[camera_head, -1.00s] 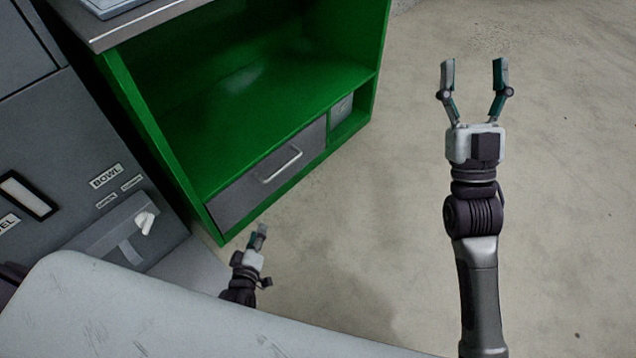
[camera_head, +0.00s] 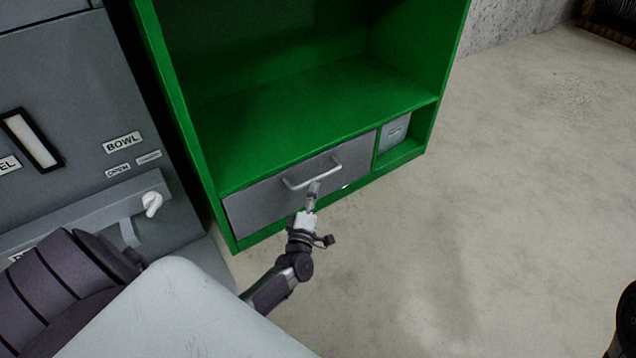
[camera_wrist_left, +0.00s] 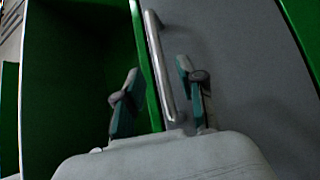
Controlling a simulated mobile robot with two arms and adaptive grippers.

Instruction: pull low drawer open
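The low drawer (camera_head: 270,198) has a grey front and sits closed in the bottom of the green cabinet. Its light metal bar handle (camera_head: 312,174) shows in the wrist view as a slanted bar (camera_wrist_left: 158,62). My left gripper (camera_head: 313,190) is right in front of the handle in the head view. In the left wrist view its two fingers (camera_wrist_left: 158,88) are apart, with the handle between them, and neither is clearly closed on it. The exact depth to the bar is hard to tell. My right gripper is out of view.
The green cabinet (camera_head: 300,105) has an empty open shelf above the drawer and a small grey box (camera_head: 395,131) in the compartment beside it. A grey machine (camera_head: 75,110) with labels and a white knob stands left.

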